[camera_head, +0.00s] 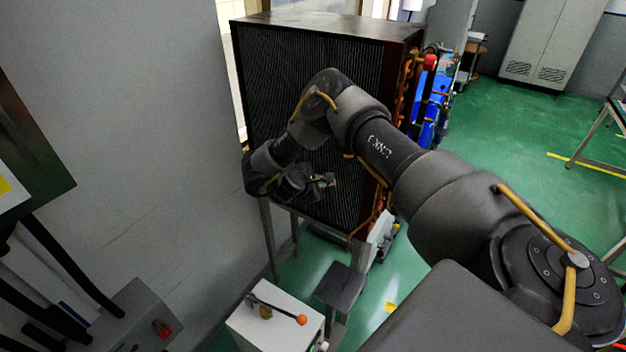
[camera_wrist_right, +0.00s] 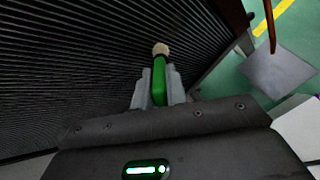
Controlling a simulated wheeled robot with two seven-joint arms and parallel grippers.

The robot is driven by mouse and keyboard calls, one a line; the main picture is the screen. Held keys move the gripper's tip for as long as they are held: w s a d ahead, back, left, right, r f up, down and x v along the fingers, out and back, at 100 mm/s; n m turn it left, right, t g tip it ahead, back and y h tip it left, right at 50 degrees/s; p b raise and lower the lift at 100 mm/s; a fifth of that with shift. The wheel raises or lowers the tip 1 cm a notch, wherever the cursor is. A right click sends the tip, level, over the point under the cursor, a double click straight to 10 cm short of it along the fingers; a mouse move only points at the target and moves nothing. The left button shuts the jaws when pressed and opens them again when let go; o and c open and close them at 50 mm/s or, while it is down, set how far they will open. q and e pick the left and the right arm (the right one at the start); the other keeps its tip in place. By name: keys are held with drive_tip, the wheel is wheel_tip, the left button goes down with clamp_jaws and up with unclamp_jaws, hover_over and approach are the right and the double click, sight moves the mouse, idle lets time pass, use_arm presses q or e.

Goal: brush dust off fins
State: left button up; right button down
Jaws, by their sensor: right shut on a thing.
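The dark finned panel (camera_head: 300,95) stands upright in a large frame, and its fins also fill the left of the right wrist view (camera_wrist_right: 75,60). My right gripper (camera_wrist_right: 160,88) is shut on a green-handled brush (camera_wrist_right: 159,82). The brush's pale bristle end (camera_wrist_right: 160,49) points toward the fins; whether it touches them I cannot tell. In the head view my right arm reaches across the front of the panel, and its gripper (camera_head: 322,181) sits before the lower fins. The brush is hard to make out there. My left gripper is not in view.
A white box (camera_head: 275,318) with an orange-knobbed lever stands below the panel, beside a small dark stool-like plate (camera_head: 340,287). Copper pipes (camera_head: 408,85) run along the panel's right side. A grey wall (camera_head: 150,130) is close at left. Green floor (camera_head: 510,130) is open at right.

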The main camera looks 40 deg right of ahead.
drive_tip(key=shift+s+d, duration=0.1)
drive_tip(key=shift+s, duration=0.15)
drive_tip(key=shift+w, duration=0.2)
drive_tip(key=shift+w+a+b, duration=0.25)
drive_tip(key=shift+w+b, duration=0.15)
drive_tip(key=shift+w, duration=0.4)
drive_tip(key=shift+w+a+b, duration=0.25)
drive_tip(key=shift+w+b, duration=0.15)
drive_tip(key=shift+w, duration=0.4)
